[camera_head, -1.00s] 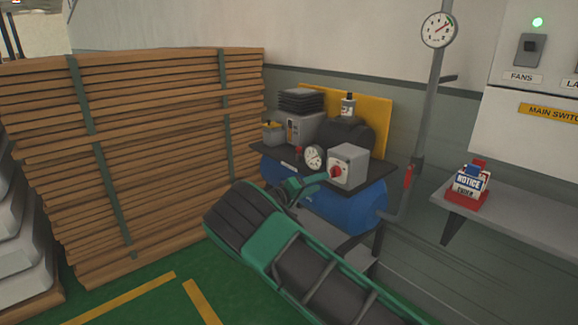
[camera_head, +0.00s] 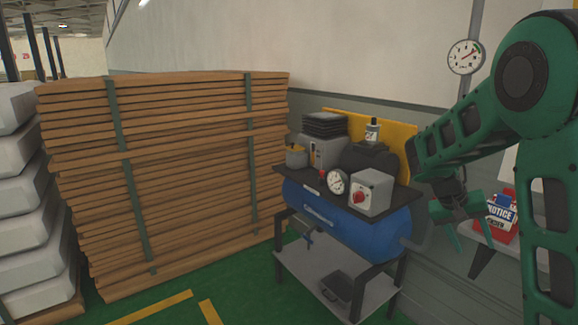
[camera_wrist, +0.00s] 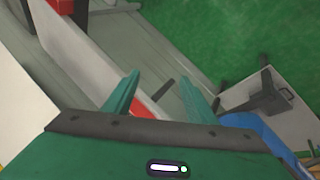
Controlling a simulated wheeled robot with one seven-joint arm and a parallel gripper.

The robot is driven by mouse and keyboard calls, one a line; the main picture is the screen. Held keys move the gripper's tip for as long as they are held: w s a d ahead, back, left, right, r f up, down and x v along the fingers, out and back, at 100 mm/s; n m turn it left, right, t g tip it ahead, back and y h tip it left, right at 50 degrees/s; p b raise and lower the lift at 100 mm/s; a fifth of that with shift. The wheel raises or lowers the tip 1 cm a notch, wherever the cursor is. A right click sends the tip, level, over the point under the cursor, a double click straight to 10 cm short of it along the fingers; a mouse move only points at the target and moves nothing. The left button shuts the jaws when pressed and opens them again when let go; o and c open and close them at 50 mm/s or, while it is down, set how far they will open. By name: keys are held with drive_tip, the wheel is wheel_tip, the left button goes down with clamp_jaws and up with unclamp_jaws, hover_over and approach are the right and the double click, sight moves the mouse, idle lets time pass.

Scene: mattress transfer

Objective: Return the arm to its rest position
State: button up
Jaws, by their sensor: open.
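My arm is folded at the right of the head view, its green links bent at a dark elbow joint. My gripper (camera_head: 470,228) hangs from it, pointing down, with its two green fingers apart and nothing between them. In the wrist view, the open fingers of my gripper (camera_wrist: 160,95) show against the grey wall and the shelf edge.
A tall strapped stack of brown boards (camera_head: 185,180) stands at left, beside stacked pale mattresses (camera_head: 30,200). The compressor's stand has a lower shelf (camera_head: 335,275) with a dark tray (camera_head: 338,287). A pressure gauge (camera_head: 465,57) is on the wall. Green floor is open in front.

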drive_tip(key=s+a+y, duration=0.3)
drive_tip(key=s, duration=1.3)
drive_tip(key=s+a+m+y, duration=0.1)
drive_tip(key=s+a+y, duration=0.3)
drive_tip(key=s, duration=1.2)
drive_tip(key=shift+s+a+r, duration=0.15)
drive_tip(key=shift+a+r, duration=0.05)
drive_tip(key=shift+r, duration=0.2)
drive_tip(key=shift+w+f, duration=0.25)
drive_tip(key=shift+w, duration=0.35)
